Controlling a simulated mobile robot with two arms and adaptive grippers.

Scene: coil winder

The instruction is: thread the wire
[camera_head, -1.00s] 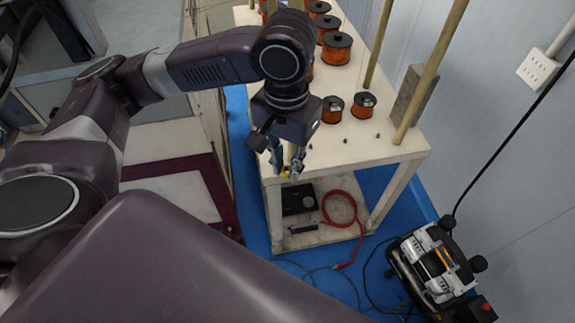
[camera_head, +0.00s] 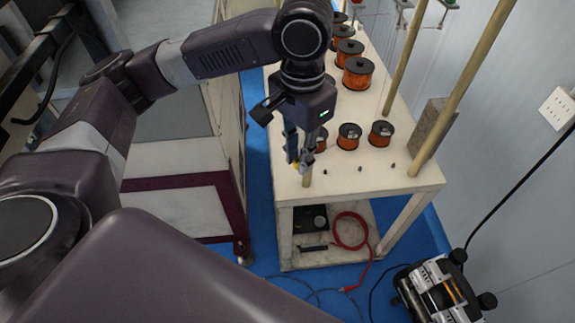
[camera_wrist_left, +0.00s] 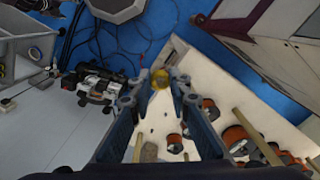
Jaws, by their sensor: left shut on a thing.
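My left gripper (camera_head: 301,165) hangs near the front left corner of the white table, with its fingers pointing down. Its fingers are shut on a small yellow piece (camera_wrist_left: 160,77), seen between the fingertips in the left wrist view. I cannot make out a wire leading from it. Copper wire spools with black ends stand on the table; one (camera_head: 348,137) is in the front row and a larger one (camera_head: 358,74) is behind. A third front spool (camera_head: 321,141) is partly behind the gripper. My right gripper is not in view.
The white table (camera_head: 370,180) carries wooden posts (camera_head: 465,85), a grey block (camera_head: 432,125) and small dark pegs. A red hose (camera_head: 350,230) lies on the shelf below. A machine (camera_head: 440,290) with cables stands on the blue floor. A cabinet (camera_head: 190,205) is left of the table.

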